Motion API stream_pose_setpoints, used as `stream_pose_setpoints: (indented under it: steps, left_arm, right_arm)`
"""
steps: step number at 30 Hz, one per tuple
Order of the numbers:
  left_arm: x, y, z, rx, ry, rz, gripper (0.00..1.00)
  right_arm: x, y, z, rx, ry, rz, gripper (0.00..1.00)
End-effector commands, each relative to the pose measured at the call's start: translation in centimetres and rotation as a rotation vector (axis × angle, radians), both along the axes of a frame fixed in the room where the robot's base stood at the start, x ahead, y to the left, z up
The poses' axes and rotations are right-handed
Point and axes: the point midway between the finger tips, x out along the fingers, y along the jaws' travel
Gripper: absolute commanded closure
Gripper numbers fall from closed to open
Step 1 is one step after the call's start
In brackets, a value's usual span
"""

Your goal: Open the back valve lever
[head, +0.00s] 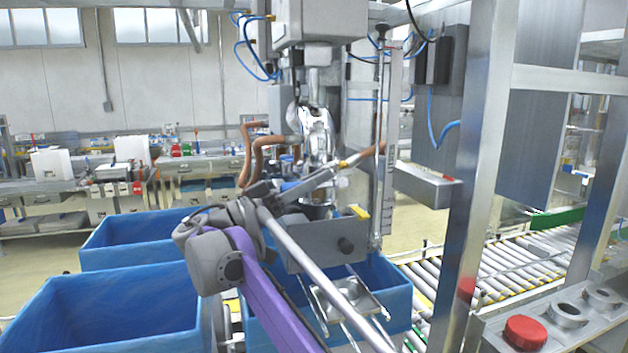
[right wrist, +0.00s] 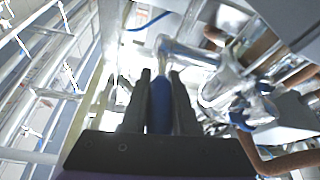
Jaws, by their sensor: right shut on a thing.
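The back valve lever has a blue handle (right wrist: 159,105), seen in the right wrist view between the two dark fingers of my right gripper (right wrist: 160,78). The fingers are shut on it, one on each side. The handle's upper end meets a shiny metal valve pipe (right wrist: 185,52). In the head view my right arm reaches up to the filling machine (head: 316,135), and the wrist hides most of the grip. A second blue piece (right wrist: 240,120) shows at the right on the metal fittings; I cannot tell if it is another lever. My left gripper is not in view.
Blue boxes (head: 110,310) stand below and left of the machine. A grey metal plate (head: 325,243) and a metal frame sit over the right box (head: 385,275). Brown hoses (head: 258,150) run close to the valve. A steel post (head: 480,170) and roller conveyor (head: 500,265) are at right.

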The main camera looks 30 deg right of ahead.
Motion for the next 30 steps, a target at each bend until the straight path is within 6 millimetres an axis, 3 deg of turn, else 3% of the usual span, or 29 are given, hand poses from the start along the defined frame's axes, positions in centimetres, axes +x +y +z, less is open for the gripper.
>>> stream_pose_setpoints:
  steps: [5, 15, 30]
  left_arm:
    - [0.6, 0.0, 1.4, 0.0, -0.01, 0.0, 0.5]
    - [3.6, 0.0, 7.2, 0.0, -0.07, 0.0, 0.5]
    - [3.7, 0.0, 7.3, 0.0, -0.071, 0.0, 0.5]
  right_arm:
    - [0.0, 0.0, 0.5, 0.038, -0.012, -0.001, 1.0]
    - [-0.1, -0.4, 2.1, 0.247, -0.069, 0.001, 1.0]
    - [-0.3, -1.3, 2.5, 0.537, -0.128, -0.002, 1.0]
